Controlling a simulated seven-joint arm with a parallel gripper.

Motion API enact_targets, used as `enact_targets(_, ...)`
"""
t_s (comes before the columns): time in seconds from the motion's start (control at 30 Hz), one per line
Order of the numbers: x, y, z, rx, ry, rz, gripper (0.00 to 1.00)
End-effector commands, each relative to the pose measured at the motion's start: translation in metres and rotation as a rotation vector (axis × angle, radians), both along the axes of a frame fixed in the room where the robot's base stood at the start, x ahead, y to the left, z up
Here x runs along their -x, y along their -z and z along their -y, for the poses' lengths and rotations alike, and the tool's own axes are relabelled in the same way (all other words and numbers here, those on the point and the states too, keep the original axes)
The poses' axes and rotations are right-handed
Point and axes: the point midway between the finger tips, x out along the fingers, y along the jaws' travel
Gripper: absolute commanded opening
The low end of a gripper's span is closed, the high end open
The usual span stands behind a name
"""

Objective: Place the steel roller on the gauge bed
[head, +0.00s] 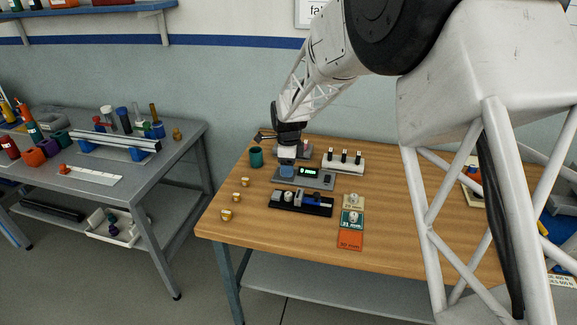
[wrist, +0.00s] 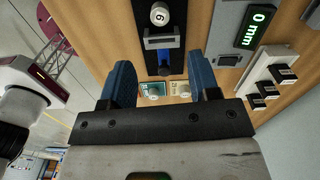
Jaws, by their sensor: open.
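My gripper (head: 287,172) is open and empty at the far left part of the wooden table, in front of the grey readout unit. In the wrist view its two blue fingers (wrist: 160,78) stand apart. A black bed (head: 318,209), which I take for the gauge bed, lies in front of the gripper with pale metal pieces and a blue slider on it. In the wrist view, a pale numbered roller (wrist: 160,15) sits at its upper end, beyond a silver block. Small pale rollers stand on the yellow card (head: 354,201) and green card (head: 353,217). I cannot tell which is the steel roller.
The readout (head: 308,171) shows 0 mm in the wrist view. A white block with black-topped pegs (head: 344,162) stands behind. A dark green cup (head: 256,157) and several brass pieces (head: 238,197) stand left. An orange card (head: 350,240) lies in front.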

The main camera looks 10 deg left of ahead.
Motion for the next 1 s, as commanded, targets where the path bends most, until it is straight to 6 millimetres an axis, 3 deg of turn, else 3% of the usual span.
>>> enact_targets(0.37,0.000,0.000,0.000,0.000,-0.001,0.000,0.56)
enact_targets(0.57,0.004,-0.011,0.013,-0.003,-0.028,0.006,0.56)
enact_targets(0.77,0.020,-0.043,0.049,-0.007,-0.119,0.021,0.56)
enact_targets(1.0,0.056,-0.093,0.114,-0.010,-0.297,0.051,0.56)
